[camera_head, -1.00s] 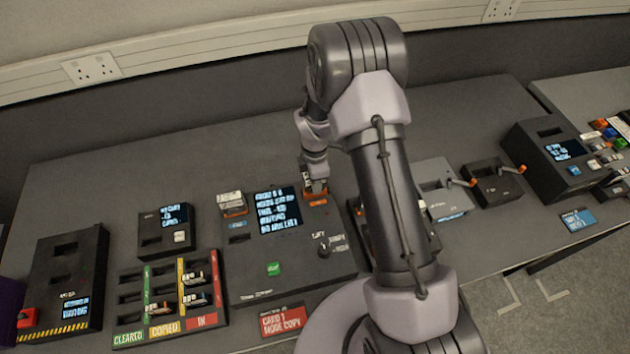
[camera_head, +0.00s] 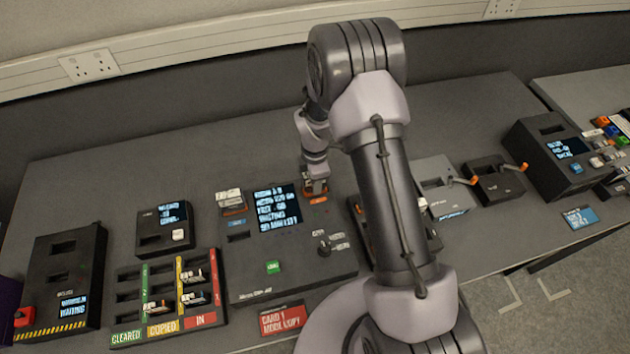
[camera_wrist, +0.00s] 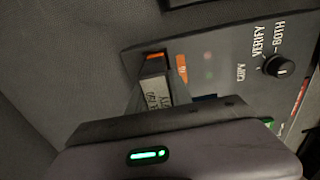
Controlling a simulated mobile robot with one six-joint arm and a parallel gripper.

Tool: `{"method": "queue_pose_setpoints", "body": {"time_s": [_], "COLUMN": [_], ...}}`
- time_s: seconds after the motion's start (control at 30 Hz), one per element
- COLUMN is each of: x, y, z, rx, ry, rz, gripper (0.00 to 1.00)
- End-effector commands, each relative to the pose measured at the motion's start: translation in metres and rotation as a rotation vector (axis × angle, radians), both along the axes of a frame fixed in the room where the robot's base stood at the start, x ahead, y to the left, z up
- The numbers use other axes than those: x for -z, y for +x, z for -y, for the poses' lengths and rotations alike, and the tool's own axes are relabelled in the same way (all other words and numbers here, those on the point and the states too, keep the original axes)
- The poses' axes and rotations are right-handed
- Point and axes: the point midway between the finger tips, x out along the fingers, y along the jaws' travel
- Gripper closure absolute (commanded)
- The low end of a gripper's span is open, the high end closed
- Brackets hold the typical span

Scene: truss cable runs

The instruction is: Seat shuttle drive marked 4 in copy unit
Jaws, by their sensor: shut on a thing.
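The copy unit (camera_head: 250,262) is a dark box with a lit screen (camera_head: 277,207), a green button and a selector knob (camera_head: 325,246). My gripper (camera_head: 315,189) is at its back right corner, shut on the shuttle drive, whose orange end shows there. In the wrist view the drive (camera_wrist: 154,90) is a grey block with a printed label, beside an orange-marked spot on the copy unit (camera_wrist: 215,60). My gripper body hides its lower part. I cannot read a 4 on it or tell whether it is fully seated. Another drive (camera_head: 230,199) stands at the unit's back left.
A rack (camera_head: 130,297) marked cleared, copied and in holds several drives at the left. Grey and black lever units (camera_head: 495,180) stand right of my arm. The table behind is clear.

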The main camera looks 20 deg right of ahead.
Motion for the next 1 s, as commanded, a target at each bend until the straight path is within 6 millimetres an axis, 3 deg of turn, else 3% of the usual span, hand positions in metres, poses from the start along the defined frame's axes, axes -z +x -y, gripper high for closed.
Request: {"method": "queue_pose_setpoints", "body": {"time_s": [0.47,0.5,0.6,0.8,0.9,1.0], "x": [0.0033,0.0033,0.0034,0.0035,0.0037,0.0037], "y": [0.0002,0.0002,0.0001,0.0000,-0.0002,-0.0002], "z": [0.0000,0.0000,0.0000,0.0000,0.0000,0.0000], "rx": [0.000,0.000,0.000,0.000,0.000,0.000], "ry": [0.000,0.000,0.000,0.000,0.000,0.000], "rz": [0.001,0.001,0.000,0.000,-0.001,0.000], "gripper": [1.00,0.67,0.49,0.49,0.35,0.35]}}
